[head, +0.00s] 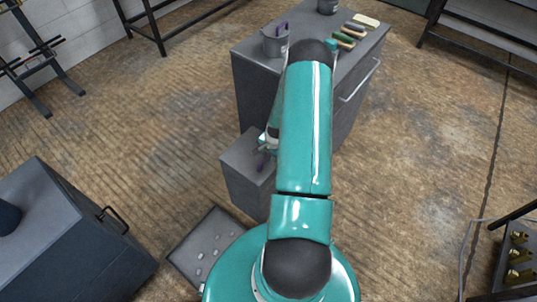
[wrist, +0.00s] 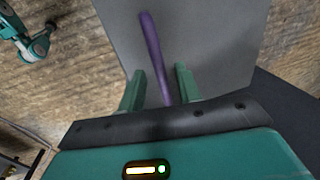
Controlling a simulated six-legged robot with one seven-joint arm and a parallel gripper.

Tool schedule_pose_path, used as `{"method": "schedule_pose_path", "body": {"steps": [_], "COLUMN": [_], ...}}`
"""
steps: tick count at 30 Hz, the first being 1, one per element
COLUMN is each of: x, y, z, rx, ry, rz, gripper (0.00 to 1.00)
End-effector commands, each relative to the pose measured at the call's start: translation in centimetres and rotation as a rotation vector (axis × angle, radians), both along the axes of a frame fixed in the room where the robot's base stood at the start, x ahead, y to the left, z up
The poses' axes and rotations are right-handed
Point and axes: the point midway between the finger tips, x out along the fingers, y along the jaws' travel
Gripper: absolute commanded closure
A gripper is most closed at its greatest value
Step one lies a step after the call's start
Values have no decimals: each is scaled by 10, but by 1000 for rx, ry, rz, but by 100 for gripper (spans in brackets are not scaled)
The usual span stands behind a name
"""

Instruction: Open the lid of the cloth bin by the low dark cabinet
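The cloth bin (head: 243,184) is a small grey box standing against the front-left side of a dark cabinet (head: 262,92). Its flat grey top, the lid (wrist: 215,45), looks closed, and a purple bar handle (wrist: 152,42) runs along it. A bit of the purple also shows in the head view (head: 262,163). My gripper (wrist: 160,78) is open above the lid, with the purple handle between its two green fingers. Gaps show on both sides of the handle. In the head view my arm hides the right part of the bin and most of my gripper.
The dark cabinet carries a grey pot (head: 276,42) and several brushes (head: 350,33). Another dark cabinet (head: 70,240) with a black handle stands at lower left. A grey tray (head: 207,243) with small pale pieces lies on the floor. A rack (head: 520,250) is at lower right.

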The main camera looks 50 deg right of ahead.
Motion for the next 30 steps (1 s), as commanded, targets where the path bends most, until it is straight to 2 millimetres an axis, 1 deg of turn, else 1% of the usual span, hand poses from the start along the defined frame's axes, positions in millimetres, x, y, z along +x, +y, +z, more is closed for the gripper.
{"method": "schedule_pose_path", "body": {"steps": [1, 2, 6, 7, 20, 30], "x": [0, 0, 0, 0, 2, 9], "y": [0, 0, 0, 0, 1, 1], "z": [0, 0, 0, 0, 3, 20], "rx": [0, 0, 0, 0, 0, -8], "ry": [0, 0, 0, 0, 22, 120], "rz": [0, 0, 0, 0, 3, 7], "gripper": [66, 70, 97, 100, 100, 100]}}
